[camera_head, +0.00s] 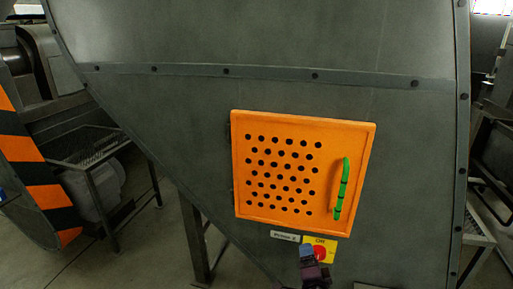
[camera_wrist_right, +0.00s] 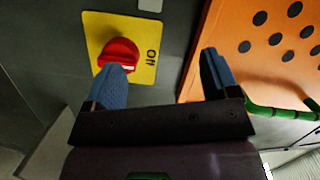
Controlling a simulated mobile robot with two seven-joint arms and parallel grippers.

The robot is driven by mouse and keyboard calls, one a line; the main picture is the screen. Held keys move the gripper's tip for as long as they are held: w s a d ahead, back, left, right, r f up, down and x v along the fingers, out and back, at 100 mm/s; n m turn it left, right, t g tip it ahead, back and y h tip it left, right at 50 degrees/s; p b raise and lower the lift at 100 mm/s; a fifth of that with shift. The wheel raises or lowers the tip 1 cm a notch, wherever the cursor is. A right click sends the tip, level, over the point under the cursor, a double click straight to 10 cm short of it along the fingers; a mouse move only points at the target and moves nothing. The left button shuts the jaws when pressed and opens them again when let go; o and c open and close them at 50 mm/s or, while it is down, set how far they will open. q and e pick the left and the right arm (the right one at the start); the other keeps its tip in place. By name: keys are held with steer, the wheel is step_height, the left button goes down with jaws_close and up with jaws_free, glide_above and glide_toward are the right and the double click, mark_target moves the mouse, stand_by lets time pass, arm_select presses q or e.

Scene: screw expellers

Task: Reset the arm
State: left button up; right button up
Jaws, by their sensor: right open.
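My right gripper (camera_head: 307,250) shows at the bottom of the head view, in front of the grey machine wall, just below the orange door. In the right wrist view its two blue fingers (camera_wrist_right: 162,82) are spread apart with nothing between them. A red knob (camera_wrist_right: 119,56) on a yellow plate (camera_wrist_right: 147,30) marked "Off" sits behind the left finger. The head view also shows the red knob (camera_head: 320,253) partly beside the gripper. I cannot tell whether the finger touches the knob. My left gripper is not in view.
The orange perforated door (camera_head: 300,128) is closed flat on the grey machine (camera_head: 180,110) and has a green handle (camera_head: 342,188). A small label (camera_head: 284,236) is below it. A machine leg (camera_head: 194,235) stands at the lower left. An orange-black striped machine (camera_head: 38,170) is at the left.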

steer(key=s+d+f+n+g, duration=0.2)
steer(key=s+n, duration=0.3)
steer(key=s, duration=0.6)
steer(key=s+d+f+n+g, duration=0.2)
steer(key=s+d+n, duration=0.3)
steer(key=s, duration=0.6)
steer(key=s+d+f+n+g, duration=0.1)
steer(key=s+d+n, duration=0.3)
steer(key=s, duration=0.6)
steer(key=shift+s+d+f+n+g+y, duration=0.25)
steer(key=shift+s+f+n+g+y, duration=0.15)
steer(key=shift+n+g, duration=0.4)
